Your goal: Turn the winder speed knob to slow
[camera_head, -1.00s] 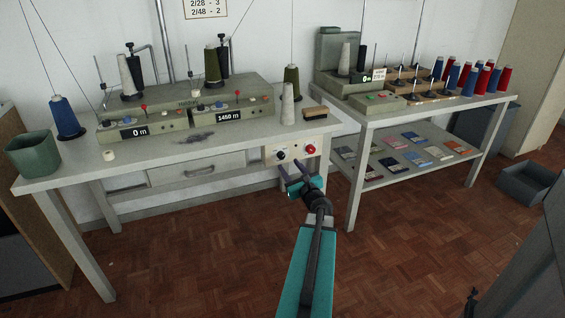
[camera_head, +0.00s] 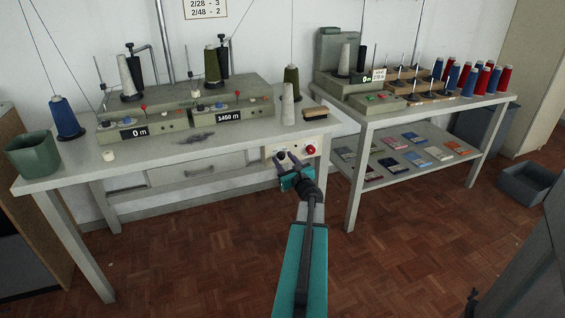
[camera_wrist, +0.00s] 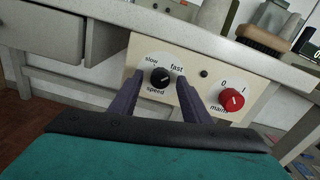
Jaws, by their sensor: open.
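The winder speed knob (camera_wrist: 160,78) is a small black knob on a cream panel (camera_wrist: 198,68) on the front of the left table. Its dial is marked "slow" at upper left, "fast" at upper right and "speed" below. Its white pointer line seems turned towards the "fast" side. My gripper (camera_wrist: 158,84) is open, with one dark finger on each side of the knob; I cannot tell whether they touch it. In the head view my gripper (camera_head: 287,158) is at the panel (camera_head: 310,144) and partly covers the knob.
A red main switch (camera_wrist: 232,99) marked 0 and I sits right of the knob, with a small dark button (camera_wrist: 204,73) between. The table edge (camera_wrist: 240,45) overhangs above. A brush (camera_head: 315,112) and thread cones stand on top. A drawer (camera_head: 195,172) is at left.

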